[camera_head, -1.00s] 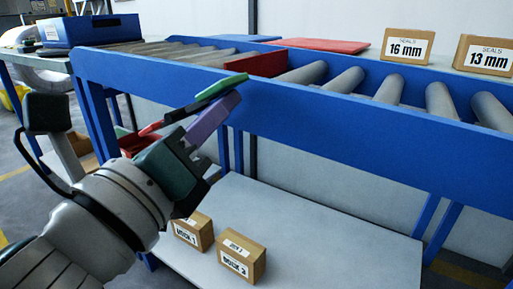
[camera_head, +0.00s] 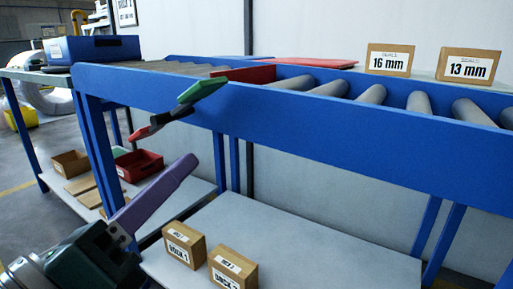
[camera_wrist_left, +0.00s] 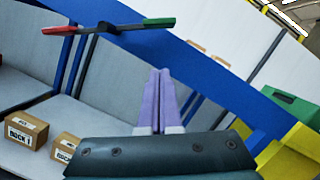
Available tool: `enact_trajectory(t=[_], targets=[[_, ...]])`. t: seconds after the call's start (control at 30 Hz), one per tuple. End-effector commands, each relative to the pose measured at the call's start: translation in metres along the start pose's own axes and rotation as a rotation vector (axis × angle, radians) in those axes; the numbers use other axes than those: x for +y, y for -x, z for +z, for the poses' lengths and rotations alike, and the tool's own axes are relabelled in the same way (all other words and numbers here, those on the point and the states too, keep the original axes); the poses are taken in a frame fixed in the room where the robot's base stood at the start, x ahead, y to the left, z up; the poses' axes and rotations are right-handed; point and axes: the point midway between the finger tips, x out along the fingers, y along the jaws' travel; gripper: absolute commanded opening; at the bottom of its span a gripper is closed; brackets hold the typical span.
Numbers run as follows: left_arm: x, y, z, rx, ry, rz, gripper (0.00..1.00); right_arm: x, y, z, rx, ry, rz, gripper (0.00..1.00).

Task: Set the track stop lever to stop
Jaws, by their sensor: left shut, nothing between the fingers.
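The track stop lever (camera_head: 180,110) is a dark bar on the near side of the blue conveyor frame. Its green end (camera_head: 203,89) is up on the right and its red end (camera_head: 139,133) is down on the left. It also shows in the left wrist view (camera_wrist_left: 105,28), beyond the fingers and to their left. My left gripper (camera_head: 190,161) has long purple fingers, shut and empty, below the lever and apart from it. The fingertips (camera_wrist_left: 159,72) are together in the wrist view. My right gripper is not in view.
The blue conveyor (camera_head: 330,125) has grey rollers and a red plate (camera_head: 243,73) across it. Seal boxes (camera_head: 388,60) stand behind it. Two small cardboard boxes (camera_head: 184,245) and a red bin (camera_head: 138,165) are on the lower shelves. Space around the lever's front is free.

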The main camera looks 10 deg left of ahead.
Motion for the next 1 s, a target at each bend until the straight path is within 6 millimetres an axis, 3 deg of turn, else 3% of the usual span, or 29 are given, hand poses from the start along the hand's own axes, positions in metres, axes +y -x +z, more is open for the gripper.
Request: enact_trajectory(t=[0.23,0.77,0.87,1.0], targets=[[0.000,0.028,0.000,0.000,0.001,0.000,0.00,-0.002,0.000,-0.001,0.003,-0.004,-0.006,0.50],[-0.001,0.031,0.002,-0.001,0.005,0.002,0.00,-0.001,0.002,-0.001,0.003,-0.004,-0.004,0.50],[-0.004,0.027,0.018,-0.006,0.053,0.035,0.00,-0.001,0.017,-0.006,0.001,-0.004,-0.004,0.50],[-0.009,0.016,0.070,-0.031,0.261,0.168,0.00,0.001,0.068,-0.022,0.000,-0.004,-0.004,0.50]])
